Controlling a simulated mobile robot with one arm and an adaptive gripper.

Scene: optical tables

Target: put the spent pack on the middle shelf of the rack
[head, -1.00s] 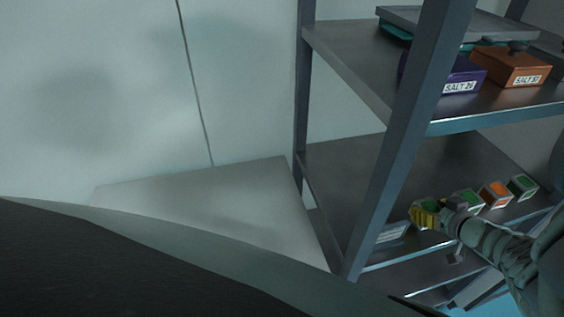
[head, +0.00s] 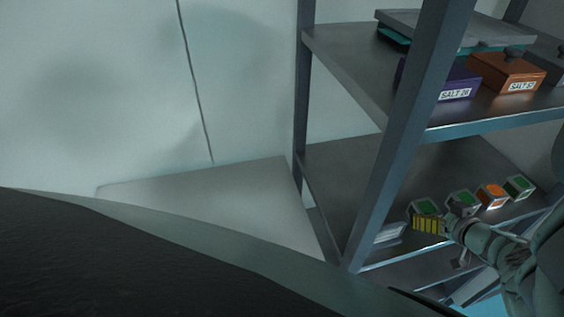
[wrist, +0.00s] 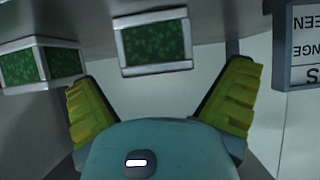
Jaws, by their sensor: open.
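Several small packs stand in a row on the rack's lower visible shelf (head: 365,165). One has an orange face (head: 491,196); the others show green, including the leftmost pack (head: 424,208), a second (head: 464,200) and the far right one (head: 518,187). I cannot tell from the faces which is spent. My gripper (head: 430,223) is open and empty, just in front of the leftmost pack. In the wrist view my gripper (wrist: 157,78) has its yellow-green fingers spread either side of a green pack (wrist: 155,45), apart from it. Another green pack (wrist: 42,66) is at left.
A label card (head: 389,234) stands left of the packs; its upside-down text (wrist: 304,48) is cut off in the wrist view. The shelf above holds a purple box (head: 455,84), an orange box (head: 510,72) and a grey slab (head: 440,24). A rack post (head: 400,150) stands nearby.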

